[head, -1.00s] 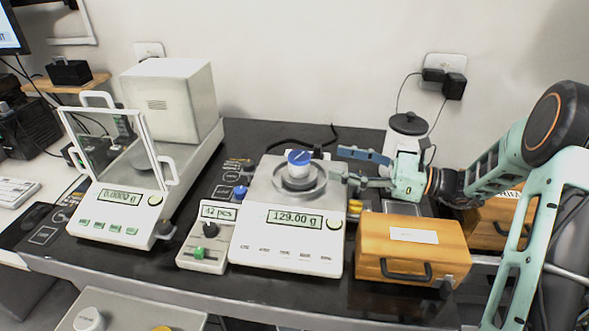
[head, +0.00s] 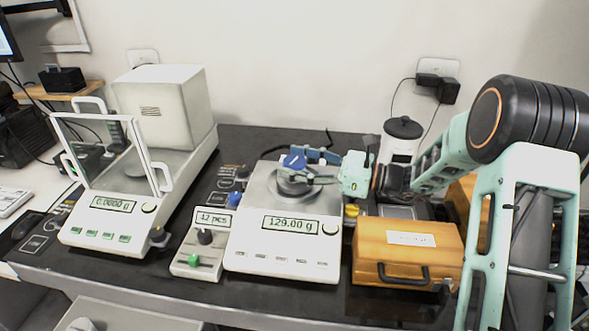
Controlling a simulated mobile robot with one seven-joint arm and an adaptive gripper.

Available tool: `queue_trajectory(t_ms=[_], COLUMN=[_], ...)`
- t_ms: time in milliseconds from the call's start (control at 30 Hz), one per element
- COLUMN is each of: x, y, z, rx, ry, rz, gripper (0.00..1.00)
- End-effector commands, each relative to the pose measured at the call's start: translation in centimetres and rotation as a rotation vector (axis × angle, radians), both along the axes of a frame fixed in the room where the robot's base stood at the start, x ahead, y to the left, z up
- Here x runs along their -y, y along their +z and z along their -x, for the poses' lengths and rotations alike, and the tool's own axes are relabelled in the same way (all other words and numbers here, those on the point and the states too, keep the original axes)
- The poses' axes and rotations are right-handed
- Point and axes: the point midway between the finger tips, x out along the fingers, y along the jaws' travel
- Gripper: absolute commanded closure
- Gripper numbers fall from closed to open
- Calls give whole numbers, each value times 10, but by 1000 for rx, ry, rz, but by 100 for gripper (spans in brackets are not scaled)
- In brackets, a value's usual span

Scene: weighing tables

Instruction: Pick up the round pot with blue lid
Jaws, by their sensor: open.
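The round pot with blue lid (head: 289,164) stands on the pan (head: 270,187) of the middle scale, whose display reads 129.00 g. Only part of its blue lid shows; my gripper covers much of the pot. My gripper (head: 296,168) is open at the pot, reaching in from the right with its fingers about the pot. I cannot tell whether the fingers touch it.
An orange wooden case (head: 408,262) stands right of the middle scale, close under my arm. A glass-shielded balance (head: 110,210) stands at left. A small knob box (head: 203,248) sits between the scales. A white canister with black lid (head: 402,140) stands behind.

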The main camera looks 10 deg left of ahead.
Motion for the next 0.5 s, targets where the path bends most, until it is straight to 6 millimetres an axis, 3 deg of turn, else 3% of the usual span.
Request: queue_trajectory(t_ms=[67,500], x=[0,1], y=[0,0], z=[0,0], rx=[0,0], ry=[0,0], rz=[0,-1], gripper=[44,93])
